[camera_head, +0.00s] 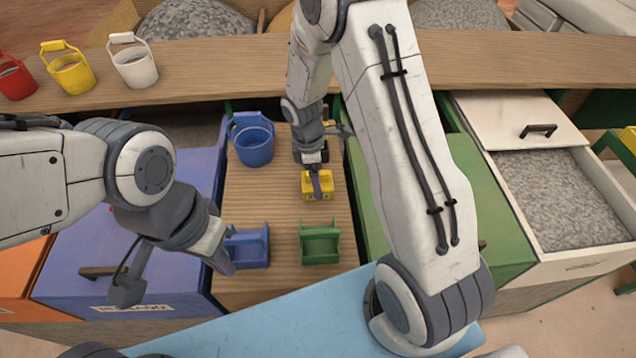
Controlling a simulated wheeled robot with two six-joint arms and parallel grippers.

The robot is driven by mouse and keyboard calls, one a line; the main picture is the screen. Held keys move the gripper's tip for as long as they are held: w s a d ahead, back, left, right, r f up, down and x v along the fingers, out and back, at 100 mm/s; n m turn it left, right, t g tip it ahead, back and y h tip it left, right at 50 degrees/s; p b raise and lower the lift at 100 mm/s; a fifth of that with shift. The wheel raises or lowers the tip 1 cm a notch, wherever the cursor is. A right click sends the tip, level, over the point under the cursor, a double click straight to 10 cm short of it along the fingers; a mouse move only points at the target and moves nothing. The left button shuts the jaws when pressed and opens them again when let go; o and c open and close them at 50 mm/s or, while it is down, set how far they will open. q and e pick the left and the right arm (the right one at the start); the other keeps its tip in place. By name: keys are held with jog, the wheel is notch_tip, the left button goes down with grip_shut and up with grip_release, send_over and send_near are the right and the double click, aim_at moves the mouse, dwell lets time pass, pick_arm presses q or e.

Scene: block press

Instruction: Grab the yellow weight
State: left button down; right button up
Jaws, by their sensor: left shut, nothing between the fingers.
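The yellow weight (317,187) is a small yellow block with dark markings on the wooden strip in the middle. My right gripper (321,190) points down at its top, with a finger overlapping it; I cannot tell whether it is closed around it. My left gripper (227,267) is shut and empty, low at the left, beside the blue block-shaped holder (249,246). It is well to the lower left of the yellow weight. A green holder (320,244) stands in front of the weight.
A blue bucket (253,140) stands behind, left of the weight. Red (15,82), yellow (72,74) and white (134,67) buckets stand on the back shelf. An open drawer of grey gravel (560,200) is at right. Bare wood lies between the holders.

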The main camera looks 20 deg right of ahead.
jog(key=shift+d+f, duration=0.1)
jog(key=shift+f, duration=0.7)
jog(key=shift+r, duration=0.1)
grip_shut()
